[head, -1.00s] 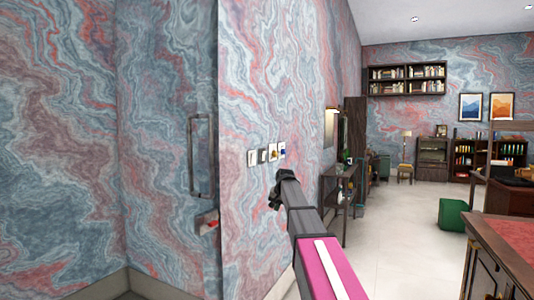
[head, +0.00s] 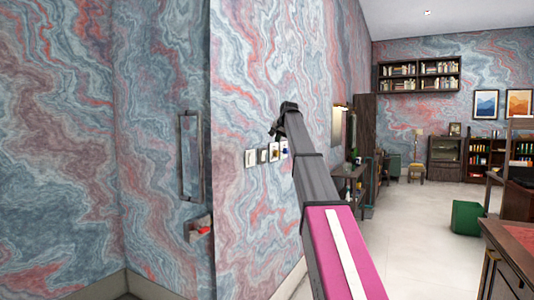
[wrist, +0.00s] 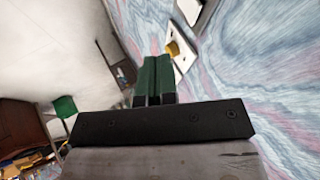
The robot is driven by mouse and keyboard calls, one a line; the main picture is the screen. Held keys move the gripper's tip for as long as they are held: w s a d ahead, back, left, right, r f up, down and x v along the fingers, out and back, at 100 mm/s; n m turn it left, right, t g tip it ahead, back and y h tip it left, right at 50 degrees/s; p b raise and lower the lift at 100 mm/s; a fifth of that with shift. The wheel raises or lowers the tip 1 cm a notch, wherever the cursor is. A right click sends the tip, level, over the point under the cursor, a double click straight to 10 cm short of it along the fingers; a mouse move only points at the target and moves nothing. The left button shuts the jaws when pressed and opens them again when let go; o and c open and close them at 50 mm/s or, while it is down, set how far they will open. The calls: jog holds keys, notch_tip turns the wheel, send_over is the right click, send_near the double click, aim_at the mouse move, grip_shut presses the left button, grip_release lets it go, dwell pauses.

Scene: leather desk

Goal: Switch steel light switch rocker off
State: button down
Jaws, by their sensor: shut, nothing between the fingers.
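A row of several small switch plates is on the marbled wall. A white plate (head: 251,158) is at its left end, then a greyish plate (head: 263,156), which looks most like the steel switch, a plate with a brass-coloured rocker (head: 274,153) and a plate with blue on it (head: 284,147). Which way the rockers are tipped is too small to tell. My gripper (head: 275,130) is shut and empty, just above the row in the head view. In the wrist view its green fingers (wrist: 153,80) are together, with the brass-rocker plate (wrist: 181,47) beyond their tips and another plate (wrist: 190,8) cut off at the top.
A metal handle (head: 190,155) and a small box with red on it (head: 199,229) are on the recessed wall left of the corner. A console table (head: 349,182) stands along the wall at right. A green stool (head: 467,218) stands on the open pale floor.

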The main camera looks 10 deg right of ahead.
aim_at(264, 152)
jog(key=shift+w+a+f, duration=0.8)
jog(key=shift+w+f, duration=0.45)
jog(key=shift+w, duration=0.15)
jog(key=shift+w+a+f, duration=0.8)
jog(key=shift+w+f, duration=0.4)
jog(key=shift+w, duration=0.15)
jog(key=shift+w+a+f, duration=0.8)
jog(key=shift+w+f, duration=0.45)
jog(key=shift+w, duration=0.15)
jog(key=shift+w+a, duration=0.1)
jog(key=shift+w+a+r, duration=0.1)
jog(key=shift+w+a, duration=0.05)
jog(key=shift+a, duration=0.05)
jog(key=shift+r, duration=0.8)
